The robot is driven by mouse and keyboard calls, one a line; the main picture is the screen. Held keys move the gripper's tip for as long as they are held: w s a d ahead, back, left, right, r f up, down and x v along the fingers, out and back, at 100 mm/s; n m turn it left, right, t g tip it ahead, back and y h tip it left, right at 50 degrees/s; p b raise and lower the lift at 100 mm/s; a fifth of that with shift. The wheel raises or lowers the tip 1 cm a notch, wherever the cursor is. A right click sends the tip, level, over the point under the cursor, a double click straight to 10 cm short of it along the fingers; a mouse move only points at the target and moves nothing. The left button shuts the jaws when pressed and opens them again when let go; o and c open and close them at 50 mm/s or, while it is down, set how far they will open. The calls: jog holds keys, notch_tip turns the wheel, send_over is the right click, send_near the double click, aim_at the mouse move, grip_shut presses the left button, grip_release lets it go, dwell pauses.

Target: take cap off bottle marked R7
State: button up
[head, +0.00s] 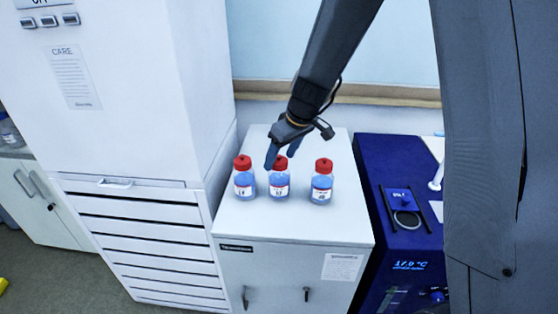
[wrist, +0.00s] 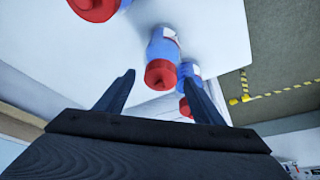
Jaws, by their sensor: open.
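Three clear bottles with blue liquid and red caps stand upright in a row on a white cabinet. The middle bottle (head: 279,188) has a small label that seems to read R7, though the print is hardly legible. Its red cap (wrist: 162,74) is on and shows in the wrist view between my fingertips. My gripper (head: 282,154) is open and empty, its fingers by the middle bottle's cap in the head view and partly hiding it. I cannot tell whether they touch it.
The left bottle (head: 244,184) stands close beside the middle one; the right bottle (head: 321,187) stands farther off. The cabinet top (head: 290,228) is clear in front. A tall white unit (head: 140,90) rises at left. A blue instrument (head: 400,170) stands at right.

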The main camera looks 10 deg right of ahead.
jog(key=c, duration=1.1)
